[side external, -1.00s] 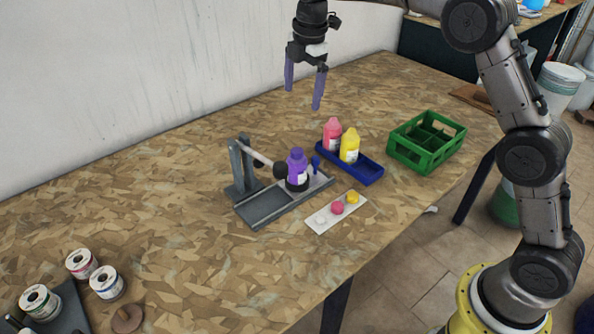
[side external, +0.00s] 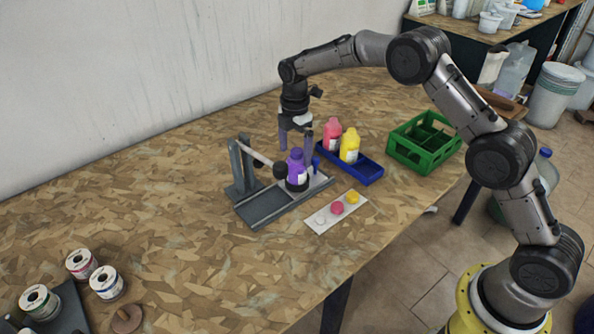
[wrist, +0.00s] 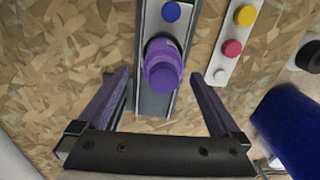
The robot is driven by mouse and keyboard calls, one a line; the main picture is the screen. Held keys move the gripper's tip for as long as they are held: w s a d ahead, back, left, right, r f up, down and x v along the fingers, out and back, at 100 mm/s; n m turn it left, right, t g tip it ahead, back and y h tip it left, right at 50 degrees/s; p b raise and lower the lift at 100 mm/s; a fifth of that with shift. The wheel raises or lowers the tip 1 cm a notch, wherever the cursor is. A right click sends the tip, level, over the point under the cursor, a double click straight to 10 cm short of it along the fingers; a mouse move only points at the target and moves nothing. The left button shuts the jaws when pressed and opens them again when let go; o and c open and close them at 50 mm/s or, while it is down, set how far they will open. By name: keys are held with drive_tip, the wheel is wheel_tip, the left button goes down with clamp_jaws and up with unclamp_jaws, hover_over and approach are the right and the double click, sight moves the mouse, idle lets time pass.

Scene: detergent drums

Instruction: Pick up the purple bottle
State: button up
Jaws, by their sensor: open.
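In the wrist view the bottle (wrist: 161,65) is seen from above, ahead of and between my fingers. My gripper (side external: 295,152) is open, with purple fingers pointing down, just above and behind the bottle in the side view. In the wrist view both fingers of my gripper (wrist: 161,85) are spread wide and empty, with no contact visible.
A blue tray (side external: 366,175) with a pink bottle (side external: 332,135) and a yellow bottle (side external: 349,147) stands close on the right. A green crate (side external: 425,143) is beyond it. A white strip (side external: 325,222) with caps lies in front. The stand's lever (side external: 254,153) is left of the bottle.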

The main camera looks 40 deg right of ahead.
sight(297, 164)
drive_tip(key=f, duration=0.5)
drive_tip(key=shift+s+d, duration=0.15)
drive_tip(key=shift+s, duration=0.05)
clamp_jaws()
idle(0.3)
drive_tip(key=shift+r, duration=0.1)
